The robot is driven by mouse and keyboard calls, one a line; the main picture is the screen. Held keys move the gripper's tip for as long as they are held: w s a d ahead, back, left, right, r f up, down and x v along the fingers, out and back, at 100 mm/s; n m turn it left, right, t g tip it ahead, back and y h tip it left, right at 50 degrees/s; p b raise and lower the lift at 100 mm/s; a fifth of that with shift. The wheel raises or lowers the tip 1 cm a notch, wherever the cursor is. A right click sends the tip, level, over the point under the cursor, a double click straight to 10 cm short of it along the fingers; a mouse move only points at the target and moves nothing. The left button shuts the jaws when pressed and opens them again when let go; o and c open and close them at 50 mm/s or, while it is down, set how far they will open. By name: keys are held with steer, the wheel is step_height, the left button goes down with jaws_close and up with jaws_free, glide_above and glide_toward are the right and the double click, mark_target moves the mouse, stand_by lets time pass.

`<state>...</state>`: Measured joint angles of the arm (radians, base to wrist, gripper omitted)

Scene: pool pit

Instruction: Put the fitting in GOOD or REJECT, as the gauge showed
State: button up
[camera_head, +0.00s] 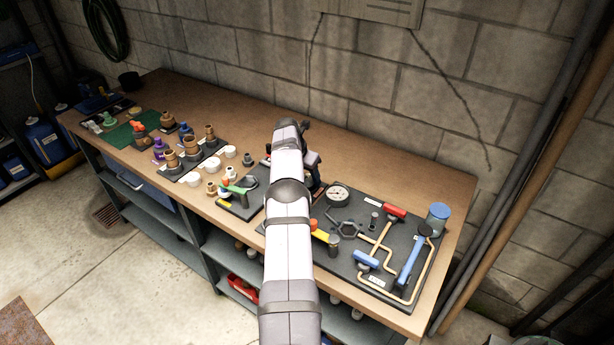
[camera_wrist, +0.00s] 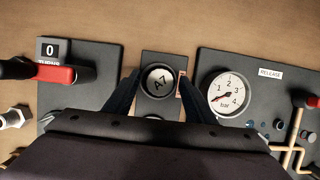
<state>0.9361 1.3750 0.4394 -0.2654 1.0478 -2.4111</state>
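A round, light-topped piece marked A7 (camera_wrist: 158,80), which looks like the fitting, sits between the two dark fingers of my gripper (camera_wrist: 159,82) in the wrist view. The fingers stand on either side of it; whether they press on it is not clear. Below it is a narrow dark plate (camera_wrist: 163,57) with a partly hidden red-edged label on its right. The words GOOD and REJECT are not readable. The pressure gauge (camera_wrist: 229,92), also in the head view (camera_head: 337,195), has its needle near the low end.
Left of the plate is a board with a counter reading 0 (camera_wrist: 50,52) and a red-handled tool (camera_wrist: 45,73). On the right board are a red handle (camera_head: 395,211), a blue handle (camera_head: 366,260) and copper pipes. Several brass fittings (camera_head: 172,160) stand at left. The bench's back strip is clear.

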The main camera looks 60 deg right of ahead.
steer(key=shift+r, duration=0.25)
steer(key=shift+a+r, duration=0.15)
steer(key=shift+r, duration=0.3)
steer(key=b+v, duration=0.3)
steer(key=v, duration=0.8)
steer(key=shift+w+a, duration=0.1)
steer(key=shift+a, duration=0.05)
